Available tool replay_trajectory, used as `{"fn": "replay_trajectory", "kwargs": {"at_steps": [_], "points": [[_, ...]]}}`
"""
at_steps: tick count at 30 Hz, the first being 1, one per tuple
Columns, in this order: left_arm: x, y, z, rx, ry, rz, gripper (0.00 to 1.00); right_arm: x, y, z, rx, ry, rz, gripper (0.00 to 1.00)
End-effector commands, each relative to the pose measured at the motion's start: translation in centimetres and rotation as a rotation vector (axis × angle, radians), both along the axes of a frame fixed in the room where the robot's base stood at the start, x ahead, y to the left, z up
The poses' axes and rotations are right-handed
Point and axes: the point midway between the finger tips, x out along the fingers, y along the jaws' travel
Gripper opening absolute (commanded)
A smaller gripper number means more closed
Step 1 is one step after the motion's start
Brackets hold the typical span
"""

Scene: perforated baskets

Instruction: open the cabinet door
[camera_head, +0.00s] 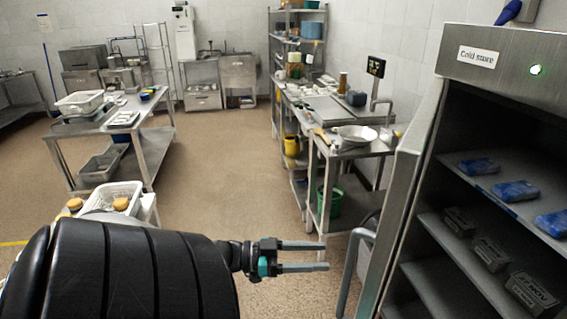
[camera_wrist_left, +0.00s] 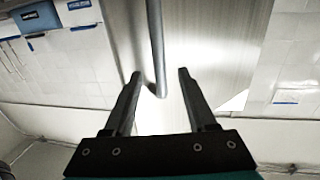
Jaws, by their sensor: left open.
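The steel cabinet (camera_head: 497,54) at the right carries a "Cold store" label. Its door (camera_head: 405,185) stands open, seen nearly edge-on, and the shelves inside show. A grey bar handle (camera_head: 352,262) sticks out on the door's left side. My left gripper (camera_head: 325,256) is open and empty, its fingertips pointing right, just left of the handle. In the left wrist view the handle (camera_wrist_left: 156,45) runs down between the two open fingers (camera_wrist_left: 160,74) in the picture, in front of the brushed metal door (camera_wrist_left: 215,45). Contact with the handle is not visible. My right gripper is out of view.
Blue packs (camera_head: 515,190) and dark labelled boxes (camera_head: 490,254) lie on the cabinet shelves. A steel side table (camera_head: 358,150) with a bowl stands behind the handle. A white basket (camera_head: 126,189) is at the left. The floor in the middle is clear.

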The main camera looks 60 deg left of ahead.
Motion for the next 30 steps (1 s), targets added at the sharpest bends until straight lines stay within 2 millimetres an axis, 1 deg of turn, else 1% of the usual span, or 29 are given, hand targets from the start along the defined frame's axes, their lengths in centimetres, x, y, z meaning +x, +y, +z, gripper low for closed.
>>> {"fn": "replay_trajectory", "kwargs": {"at_steps": [1,6,12,17,30], "points": [[-1.0,0.6,-0.1,0.002,0.006,0.002,0.57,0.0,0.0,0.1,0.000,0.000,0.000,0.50],[-3.8,2.2,-0.1,0.002,0.006,0.002,0.57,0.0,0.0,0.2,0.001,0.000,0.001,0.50],[-5.7,3.3,0.0,0.001,0.002,0.001,0.57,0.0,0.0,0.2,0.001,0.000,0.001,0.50],[-6.1,3.6,0.0,0.001,-0.001,0.001,0.57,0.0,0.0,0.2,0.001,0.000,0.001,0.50],[-6.1,3.6,0.0,0.000,0.000,0.001,0.57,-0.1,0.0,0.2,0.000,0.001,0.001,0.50]]}}
